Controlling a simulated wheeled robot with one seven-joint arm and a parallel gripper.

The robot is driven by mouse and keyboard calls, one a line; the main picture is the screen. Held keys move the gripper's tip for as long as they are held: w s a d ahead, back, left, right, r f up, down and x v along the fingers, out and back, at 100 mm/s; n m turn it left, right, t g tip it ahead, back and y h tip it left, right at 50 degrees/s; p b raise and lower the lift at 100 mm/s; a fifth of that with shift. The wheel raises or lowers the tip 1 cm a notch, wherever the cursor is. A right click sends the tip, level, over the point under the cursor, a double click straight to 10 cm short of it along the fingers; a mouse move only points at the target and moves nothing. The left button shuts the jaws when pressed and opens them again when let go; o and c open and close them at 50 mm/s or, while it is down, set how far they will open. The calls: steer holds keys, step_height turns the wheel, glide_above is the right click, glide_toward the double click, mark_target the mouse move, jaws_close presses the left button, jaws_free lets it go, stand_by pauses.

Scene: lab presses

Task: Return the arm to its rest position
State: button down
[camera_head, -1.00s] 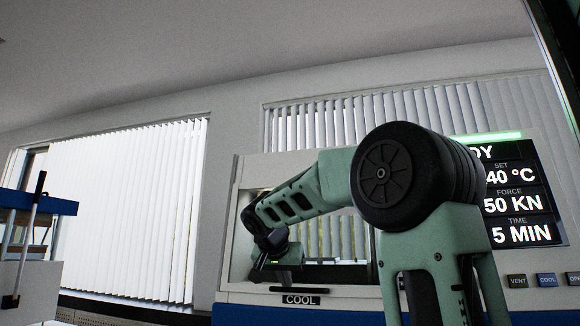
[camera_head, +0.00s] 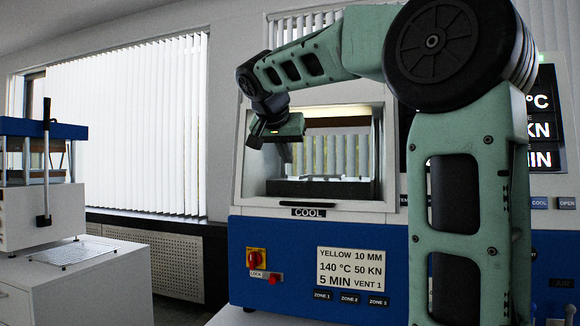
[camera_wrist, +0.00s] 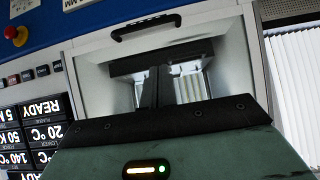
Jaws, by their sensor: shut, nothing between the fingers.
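My green arm rises at the right in the head view and bends over to the left. My gripper (camera_head: 287,153) hangs at its end, in front of the upper left part of the press chamber opening (camera_head: 252,180). Its fingers are small and dark there. In the wrist view my gripper (camera_wrist: 157,82) shows its dark fingers together with nothing between them, pointing towards the open chamber. The wrist picture is upside down, with the press display (camera_wrist: 30,135) inverted. I cannot tell how far the fingertips are from the chamber.
The press has a blue lower front (camera_head: 300,245) with a red switch (camera_head: 256,259), a label card (camera_head: 352,268) and a bar handle (camera_head: 328,204) under the opening. A second, smaller press (camera_head: 40,190) stands on a white cabinet at the left. Open space lies between them.

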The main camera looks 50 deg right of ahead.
steer(key=shift+s+a+r, duration=0.1)
steer(key=shift+a+r, duration=0.1)
steer(key=shift+r, duration=0.05)
steer(key=a+f+n+y+p, duration=0.3)
steer(key=a+f+n, duration=0.4)
steer(key=a, duration=0.6)
steer(key=a+f+n+y+p, duration=0.4)
steer(key=a+f, duration=0.4)
steer(key=a, duration=0.5)
steer(key=s+a+f+n+g+p, duration=0.1)
steer(key=s+a+f+n, duration=0.2)
steer(key=s, duration=0.4)
steer(key=s+a+f+n+g+y+p, duration=0.1)
steer(key=s+a+f+n, duration=0.2)
steer(key=s+a+f, duration=0.2)
steer(key=s+a+f+n+g+y+p, duration=0.1)
steer(key=s+a+f+n, duration=0.3)
steer(key=s, duration=0.5)
steer(key=shift+s+a+g+p, duration=0.2)
steer(key=shift+a+g+p, duration=0.3)
steer(key=shift+a, duration=0.7)
